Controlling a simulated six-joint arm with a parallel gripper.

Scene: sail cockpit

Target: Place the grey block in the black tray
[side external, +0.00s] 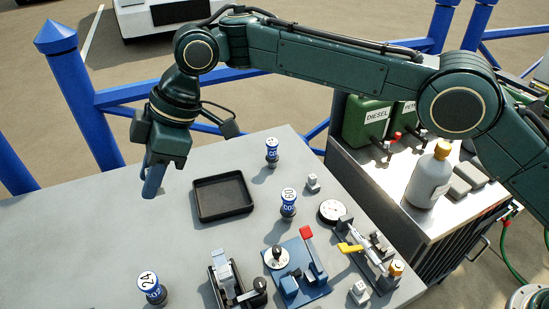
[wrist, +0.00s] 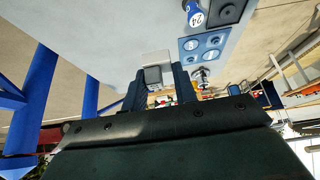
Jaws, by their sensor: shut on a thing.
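My gripper (side external: 155,184) hangs over the grey table, left of the black tray (side external: 247,209), with its fingers pointing down. In the wrist view my gripper (wrist: 156,88) is shut on the grey block (wrist: 155,59), which shows as a small pale and dark grey box between the fingers. In the side view the fingers hide the held block. The black tray is a shallow, empty square with a raised rim, lying flat on the table. I cannot make out the tray in the wrist view.
Blue-capped canisters stand behind the tray (side external: 272,152), right of it (side external: 288,204) and at the front left (side external: 151,288). Levers, a gauge (side external: 332,211) and a blue device (side external: 300,277) crowd the front right. The table's left part is bare. Blue railings (side external: 85,105) run behind.

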